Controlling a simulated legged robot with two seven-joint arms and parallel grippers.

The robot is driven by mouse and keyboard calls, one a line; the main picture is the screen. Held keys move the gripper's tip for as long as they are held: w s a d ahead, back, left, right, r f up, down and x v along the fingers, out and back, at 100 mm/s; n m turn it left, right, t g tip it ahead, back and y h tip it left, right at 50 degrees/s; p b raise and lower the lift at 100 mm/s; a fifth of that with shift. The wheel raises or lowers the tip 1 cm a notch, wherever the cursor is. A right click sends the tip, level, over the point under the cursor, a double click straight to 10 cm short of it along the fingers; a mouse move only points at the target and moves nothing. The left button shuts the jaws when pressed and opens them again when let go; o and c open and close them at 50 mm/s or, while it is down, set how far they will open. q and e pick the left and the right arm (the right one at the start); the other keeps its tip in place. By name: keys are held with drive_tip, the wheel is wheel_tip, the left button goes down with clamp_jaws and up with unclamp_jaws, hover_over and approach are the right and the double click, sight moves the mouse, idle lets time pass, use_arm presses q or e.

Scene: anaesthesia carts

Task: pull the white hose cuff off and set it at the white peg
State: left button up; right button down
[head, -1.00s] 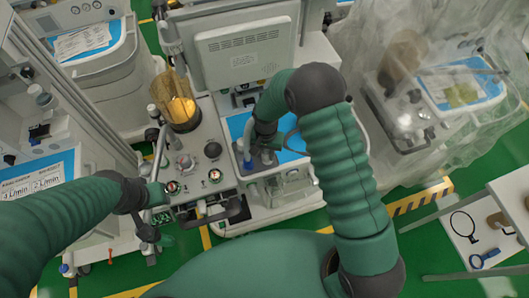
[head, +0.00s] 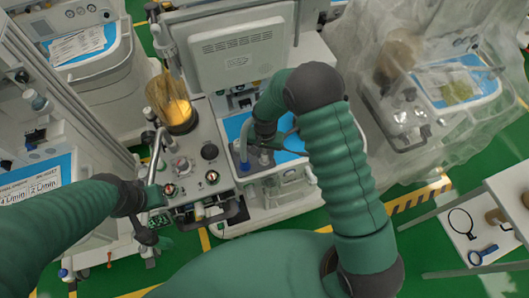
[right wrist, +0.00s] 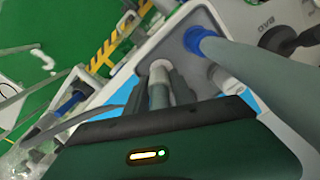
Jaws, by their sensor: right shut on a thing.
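My right gripper (head: 266,136) is over the blue-topped work surface of the middle cart. In the right wrist view its fingers (right wrist: 159,92) are shut around a pale grey hose end with a whitish cuff (right wrist: 160,68). I cannot tell whether the cuff is still seated on a port. A grey hose with a blue cuff (right wrist: 196,39) stands right beside it; it also shows in the head view (head: 244,158). My left gripper (head: 146,234) hangs low by the cart's front left corner, dark and small, its fingers unclear. I cannot pick out the white peg with certainty.
A plastic-draped cart (head: 440,85) stands at right.

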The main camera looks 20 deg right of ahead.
sight(265, 151)
drive_tip(key=shift+a+f+b, duration=0.15)
drive_tip(key=shift+f+b, duration=0.25)
drive_tip(key=shift+f, duration=0.15)
drive_tip(key=shift+f+b, duration=0.3)
drive_tip(key=shift+f, duration=0.1)
drive_tip(key=c, duration=1)
unclamp_jaws()
wheel_tip(265, 151, up, 17)
drive_tip(key=shift+f+b, duration=0.1)
drive_tip(key=shift+b, duration=0.9)
